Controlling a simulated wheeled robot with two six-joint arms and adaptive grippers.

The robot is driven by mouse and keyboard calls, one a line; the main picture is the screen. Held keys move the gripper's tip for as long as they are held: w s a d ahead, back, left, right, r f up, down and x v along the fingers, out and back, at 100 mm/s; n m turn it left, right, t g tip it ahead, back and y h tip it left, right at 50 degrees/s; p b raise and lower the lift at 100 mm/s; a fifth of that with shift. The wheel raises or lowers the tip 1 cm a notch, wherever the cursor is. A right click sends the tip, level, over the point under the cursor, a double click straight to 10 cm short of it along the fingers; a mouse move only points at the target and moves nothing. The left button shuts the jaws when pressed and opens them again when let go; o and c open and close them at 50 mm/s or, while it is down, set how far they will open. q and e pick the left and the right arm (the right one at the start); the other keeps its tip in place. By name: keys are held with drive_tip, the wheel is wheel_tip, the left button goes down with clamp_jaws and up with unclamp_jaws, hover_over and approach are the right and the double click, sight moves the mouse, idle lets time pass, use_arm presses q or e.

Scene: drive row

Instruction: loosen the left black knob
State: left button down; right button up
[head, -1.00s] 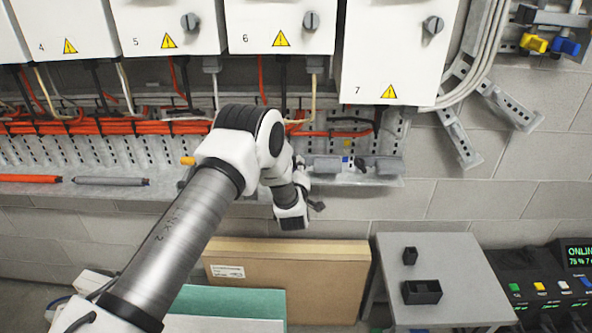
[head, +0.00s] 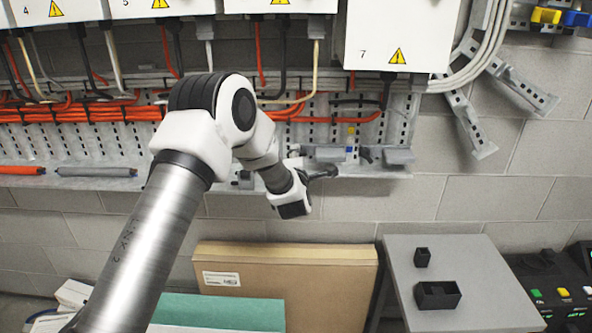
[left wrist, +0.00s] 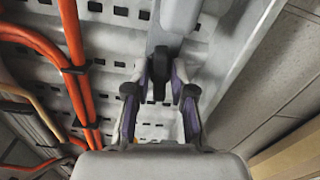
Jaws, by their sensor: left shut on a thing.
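My left gripper (head: 322,173) reaches the underside of a grey clamp block (head: 330,153) on the wall rail. In the left wrist view its two fingers (left wrist: 161,78) stand on either side of the left black knob (left wrist: 159,72) and are shut on it. The knob sits below the grey block (left wrist: 180,14). In the head view the knob is mostly hidden by the gripper. Another dark knob (head: 365,154) shows to the right, beside a second grey block (head: 398,156). My right gripper is not in view.
Orange cables (head: 75,112) run along the perforated wall tray. Cabinet 7 (head: 400,30) hangs above. Below are a cardboard box (head: 290,285) and a grey table (head: 455,265) with a small black bin (head: 438,295). The wall between rail and box is clear.

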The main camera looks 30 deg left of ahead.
use_arm(q)
drive_tip(key=n+b, duration=0.2)
drive_tip(key=b, duration=0.1)
drive_tip(key=n+b, duration=0.2)
drive_tip(key=b, duration=0.1)
drive_tip(key=f+n+b, duration=0.1)
drive_tip(key=n+b, duration=0.1)
drive_tip(key=b, duration=0.1)
drive_tip(key=shift+n+b, duration=0.4)
drive_tip(key=shift+r+n+b, duration=0.3)
drive_tip(key=shift+n+b, duration=0.5)
drive_tip(key=shift+b, duration=0.15)
drive_tip(key=c, duration=1.2)
unclamp_jaws()
drive_tip(key=shift+r, duration=0.1)
drive_tip(key=v, duration=1.2)
drive_tip(key=shift+d, duration=0.1)
